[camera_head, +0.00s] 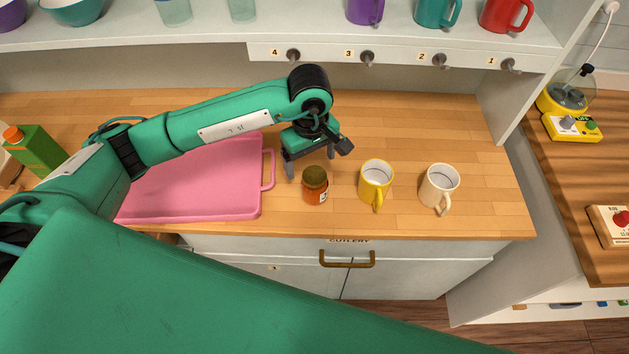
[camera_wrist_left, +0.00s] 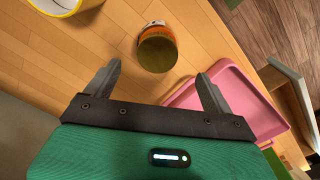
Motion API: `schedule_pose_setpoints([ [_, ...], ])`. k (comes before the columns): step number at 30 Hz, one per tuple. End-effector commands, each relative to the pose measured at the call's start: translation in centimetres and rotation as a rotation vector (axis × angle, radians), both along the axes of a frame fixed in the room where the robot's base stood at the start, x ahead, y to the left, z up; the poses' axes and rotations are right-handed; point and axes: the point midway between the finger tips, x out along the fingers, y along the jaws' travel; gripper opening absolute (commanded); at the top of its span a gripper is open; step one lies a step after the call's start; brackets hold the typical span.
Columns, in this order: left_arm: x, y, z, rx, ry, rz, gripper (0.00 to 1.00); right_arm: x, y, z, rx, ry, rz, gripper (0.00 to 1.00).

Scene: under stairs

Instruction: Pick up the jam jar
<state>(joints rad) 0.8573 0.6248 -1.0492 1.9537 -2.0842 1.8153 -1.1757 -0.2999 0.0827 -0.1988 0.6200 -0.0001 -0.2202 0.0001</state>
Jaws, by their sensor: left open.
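The jam jar (camera_head: 315,190), orange-red with a dark olive lid and a pale label, stands upright on the wooden counter between a pink tray and a yellow mug. My left gripper (camera_head: 310,168) is open and empty, fingers pointing down, just behind and above the jar. In the left wrist view the jar's lid (camera_wrist_left: 158,52) shows ahead of the open fingers (camera_wrist_left: 160,84), roughly centred between them and apart from both. My right gripper is not in view.
The pink tray (camera_head: 205,213) lies left of the jar. The yellow mug (camera_head: 375,180) stands close to its right, with a cream mug (camera_head: 440,186) farther right. A shelf with hooks (camera_head: 367,58) runs behind. The counter's front edge is near the jar.

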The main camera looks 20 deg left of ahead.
Motion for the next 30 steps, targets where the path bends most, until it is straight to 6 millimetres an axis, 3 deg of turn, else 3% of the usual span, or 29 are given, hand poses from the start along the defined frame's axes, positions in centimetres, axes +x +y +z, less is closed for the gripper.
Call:
schedule_pose_setpoints([
  [4,-0.1,-0.1,-2.0,-0.001,0.003,0.001,0.86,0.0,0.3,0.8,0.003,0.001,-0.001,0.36],
  [14,-0.2,-0.6,-4.2,-0.002,0.004,0.001,0.86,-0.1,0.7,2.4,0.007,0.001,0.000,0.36],
  [21,-0.3,-0.9,-7.3,-0.002,0.003,0.001,0.86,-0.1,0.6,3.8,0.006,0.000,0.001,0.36],
  [30,-0.2,-0.9,-8.1,-0.002,0.001,0.000,0.86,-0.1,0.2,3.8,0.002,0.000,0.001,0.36],
])
